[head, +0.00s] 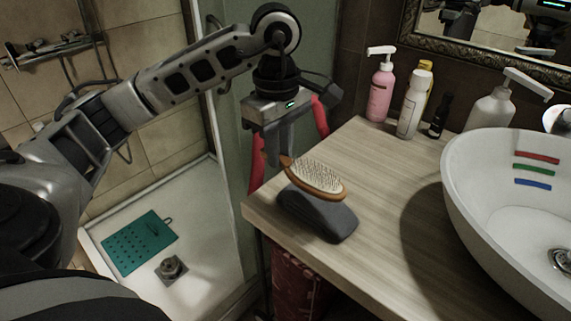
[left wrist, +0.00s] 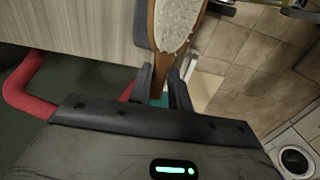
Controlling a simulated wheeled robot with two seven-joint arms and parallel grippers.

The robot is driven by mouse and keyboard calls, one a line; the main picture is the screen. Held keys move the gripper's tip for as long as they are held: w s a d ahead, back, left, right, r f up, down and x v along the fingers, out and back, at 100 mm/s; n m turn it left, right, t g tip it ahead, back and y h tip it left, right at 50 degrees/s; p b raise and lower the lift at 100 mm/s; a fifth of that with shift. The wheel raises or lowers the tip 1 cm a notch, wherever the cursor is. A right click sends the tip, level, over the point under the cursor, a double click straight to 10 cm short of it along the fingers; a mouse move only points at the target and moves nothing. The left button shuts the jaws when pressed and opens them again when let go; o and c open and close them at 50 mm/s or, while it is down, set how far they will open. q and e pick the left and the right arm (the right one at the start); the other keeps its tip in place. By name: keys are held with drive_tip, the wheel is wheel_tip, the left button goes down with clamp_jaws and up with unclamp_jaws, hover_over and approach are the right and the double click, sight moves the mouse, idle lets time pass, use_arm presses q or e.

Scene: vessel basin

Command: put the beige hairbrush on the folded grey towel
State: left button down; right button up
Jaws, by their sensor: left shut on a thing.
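The beige hairbrush (head: 316,177) has a wooden rim and pale bristles that face up. It is over the folded grey towel (head: 322,217), a dark rounded bundle at the counter's near left corner. I cannot tell whether the brush touches the towel. My left gripper (head: 282,160) is shut on the brush's handle at the counter's left edge. In the left wrist view the handle (left wrist: 158,82) runs between the two fingers, and the brush head (left wrist: 177,22) points away. A strip of the grey towel (left wrist: 142,25) shows beside it. My right gripper is not in view.
A white basin (head: 465,205) with red, green and blue strips stands on the wooden counter (head: 385,175) at right. A pink pump bottle (head: 381,88) and several other bottles line the back. Red tubing (head: 319,117) is behind my gripper. A teal mat (head: 135,240) lies in the shower tray.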

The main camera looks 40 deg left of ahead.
sight(285, 165)
use_arm(q)
drive_tip(key=shift+w+f, duration=0.7)
drive_tip(key=shift+f, duration=0.1)
wheel_tip(285, 165, down, 3)
drive_tip(key=shift+w+a+f, duration=0.1)
drive_tip(key=shift+w+f, duration=0.05)
drive_tip(key=shift+f, duration=0.05)
drive_tip(key=shift+f, duration=0.2)
drive_tip(key=c, duration=1.3)
unclamp_jaws()
drive_tip(key=shift+r, duration=0.1)
